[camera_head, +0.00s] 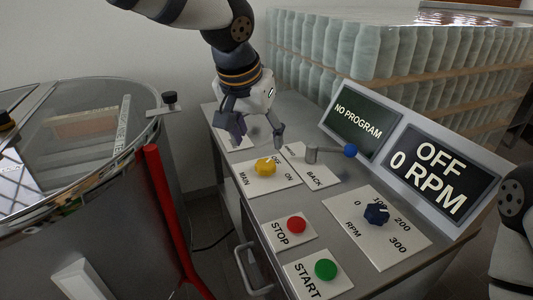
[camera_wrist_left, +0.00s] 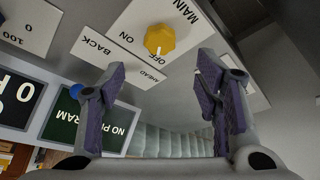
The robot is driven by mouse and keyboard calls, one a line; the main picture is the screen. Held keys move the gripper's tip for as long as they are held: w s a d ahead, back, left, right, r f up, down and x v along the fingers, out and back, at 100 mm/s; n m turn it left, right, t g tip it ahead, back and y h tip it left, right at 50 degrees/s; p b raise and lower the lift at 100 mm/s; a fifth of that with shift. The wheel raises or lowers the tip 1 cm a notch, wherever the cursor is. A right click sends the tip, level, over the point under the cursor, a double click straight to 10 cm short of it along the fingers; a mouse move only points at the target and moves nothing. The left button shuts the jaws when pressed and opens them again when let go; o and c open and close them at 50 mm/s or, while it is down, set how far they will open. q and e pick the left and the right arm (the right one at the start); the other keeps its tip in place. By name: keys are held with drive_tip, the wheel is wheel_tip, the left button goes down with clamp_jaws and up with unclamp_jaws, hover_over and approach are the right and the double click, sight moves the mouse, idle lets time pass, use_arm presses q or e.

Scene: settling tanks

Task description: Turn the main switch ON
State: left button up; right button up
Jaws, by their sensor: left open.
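The main switch is a yellow knob (camera_head: 265,167) on a white plate marked MAIN, OFF and ON. It also shows in the left wrist view (camera_wrist_left: 160,39), where its white mark points toward OFF. My left gripper (camera_head: 259,141) is open and empty, just behind the knob and apart from it. In the left wrist view its two purple-padded fingers (camera_wrist_left: 158,95) are spread, with the knob beyond them near the top. My right gripper is not in view.
The panel also carries a blue-tipped lever (camera_head: 349,151), a dark blue RPM knob (camera_head: 376,213), a red STOP button (camera_head: 296,225) and a green START button (camera_head: 325,269). Screens read NO PROGRAM (camera_head: 358,121) and OFF 0 RPM (camera_head: 440,171). A glass-lidded tank (camera_head: 75,115) stands left.

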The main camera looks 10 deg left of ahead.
sight(265, 163)
use_arm(q)
drive_tip(key=b+x, duration=0.1)
drive_tip(key=x, duration=0.8)
drive_tip(key=shift+f, duration=0.15)
drive_tip(key=c, duration=1.1)
